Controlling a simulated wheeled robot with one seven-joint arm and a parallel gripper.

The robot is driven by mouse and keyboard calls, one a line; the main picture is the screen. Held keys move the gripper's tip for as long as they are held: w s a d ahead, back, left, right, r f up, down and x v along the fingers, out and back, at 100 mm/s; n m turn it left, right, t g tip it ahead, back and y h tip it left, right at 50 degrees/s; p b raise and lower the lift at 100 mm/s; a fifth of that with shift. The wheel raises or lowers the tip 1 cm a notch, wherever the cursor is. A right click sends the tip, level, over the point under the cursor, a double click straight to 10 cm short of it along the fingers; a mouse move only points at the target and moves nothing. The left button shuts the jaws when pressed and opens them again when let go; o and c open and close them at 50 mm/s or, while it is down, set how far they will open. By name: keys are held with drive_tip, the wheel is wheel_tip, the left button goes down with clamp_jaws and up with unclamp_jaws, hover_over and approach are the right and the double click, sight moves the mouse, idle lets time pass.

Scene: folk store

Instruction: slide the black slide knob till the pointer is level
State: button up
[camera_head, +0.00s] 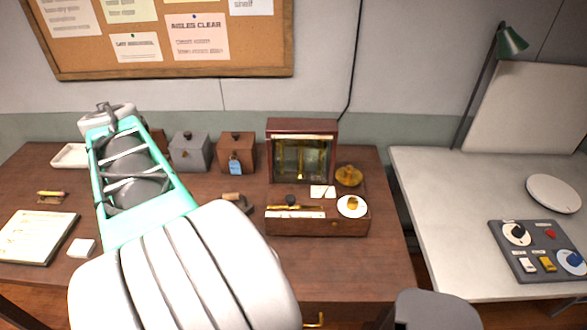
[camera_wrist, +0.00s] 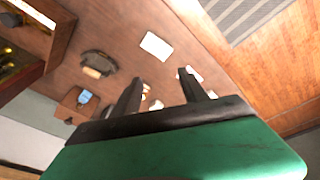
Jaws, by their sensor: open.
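A wooden balance case (camera_head: 302,150) with a glass front and brass parts inside stands on the brown desk in the head view. Its wooden base (camera_head: 318,226) carries a brass bar and a small black knob (camera_head: 290,200) near the left end. The pointer is too small to read, so I cannot tell whether it is level. In the wrist view my gripper (camera_wrist: 160,90) has its two dark fingers apart with nothing held between them. Part of a wooden case with brass (camera_wrist: 20,62) shows at that view's left edge, to the side of the fingers. The knob is not distinguishable there.
A grey box (camera_head: 190,152) and a brown box (camera_head: 237,153) with a blue tag stand left of the case. A small dark brush-like object (camera_head: 238,202) lies beside the base. A notebook (camera_head: 37,236) lies at left. A control panel (camera_head: 540,250) sits on the white table.

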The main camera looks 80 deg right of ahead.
drive_tip(key=s+d+f+m+g, duration=0.1)
drive_tip(key=s+d, duration=0.4)
drive_tip(key=d, duration=0.3)
drive_tip(key=s+d+m, duration=0.2)
drive_tip(key=s+d, duration=0.3)
drive_tip(key=d, duration=0.2)
drive_tip(key=m+y, duration=0.2)
hover_over(290, 197)
wheel_tip(290, 197, down, 2)
drive_tip(key=shift+g, duration=0.4)
drive_tip(key=shift+s+a+f+b, duration=0.1)
drive_tip(key=shift+f+b, duration=3.1)
drive_tip(key=shift+f, duration=1.8)
drive_tip(key=shift+f, duration=0.1)
drive_tip(key=shift+c, duration=0.3)
drive_tip(key=c, duration=0.9)
drive_tip(key=shift+o, duration=0.2)
